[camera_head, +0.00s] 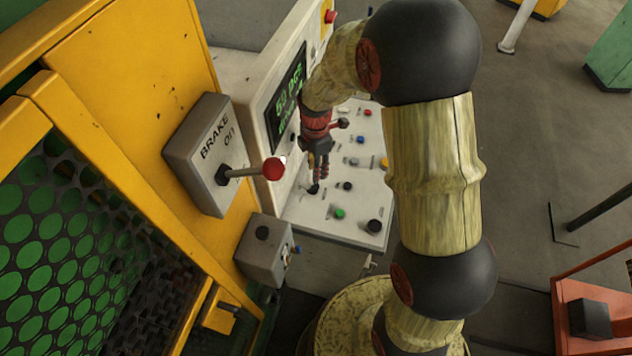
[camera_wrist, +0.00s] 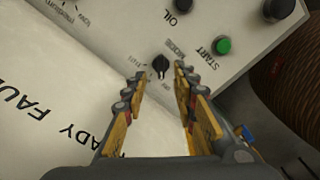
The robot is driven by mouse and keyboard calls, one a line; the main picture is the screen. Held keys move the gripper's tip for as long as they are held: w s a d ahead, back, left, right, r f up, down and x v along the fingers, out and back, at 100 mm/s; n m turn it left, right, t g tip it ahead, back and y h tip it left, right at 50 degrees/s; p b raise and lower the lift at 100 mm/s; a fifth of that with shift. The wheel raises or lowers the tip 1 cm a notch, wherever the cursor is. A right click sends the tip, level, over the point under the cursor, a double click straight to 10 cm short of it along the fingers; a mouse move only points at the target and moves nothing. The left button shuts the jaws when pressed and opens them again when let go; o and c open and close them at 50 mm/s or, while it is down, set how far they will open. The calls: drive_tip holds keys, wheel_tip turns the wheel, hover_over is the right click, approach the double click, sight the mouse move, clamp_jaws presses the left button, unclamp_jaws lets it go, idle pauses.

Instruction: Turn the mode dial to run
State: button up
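The mode dial is a small black knob (camera_wrist: 160,66) on the pale control panel (camera_wrist: 105,42). In the wrist view it lies between the tips of my gripper (camera_wrist: 160,74); I cannot tell whether either finger touches it. Small lettering surrounds the dial, but it is too blurred to read its setting surely. My gripper is open, with a clear gap between its yellow and dark fingers. In the head view my gripper (camera_head: 318,172) points down at the panel just above the dial (camera_head: 313,188).
Close to the dial are a green START button (camera_wrist: 222,45), a black OIL knob (camera_wrist: 182,5) and a larger black knob (camera_wrist: 249,10). A BRAKE box (camera_head: 205,150) with a red-balled lever (camera_head: 272,169) stands left of my gripper. A lit display (camera_head: 287,100) rises behind the panel.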

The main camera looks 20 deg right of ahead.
sight(316, 185)
wheel_tip(316, 185, down, 8)
drive_tip(key=shift+s+r, duration=0.1)
drive_tip(key=shift+r, duration=0.05)
idle(0.3)
drive_tip(key=c, duration=0.3)
drive_tip(key=c, duration=0.4)
clamp_jaws()
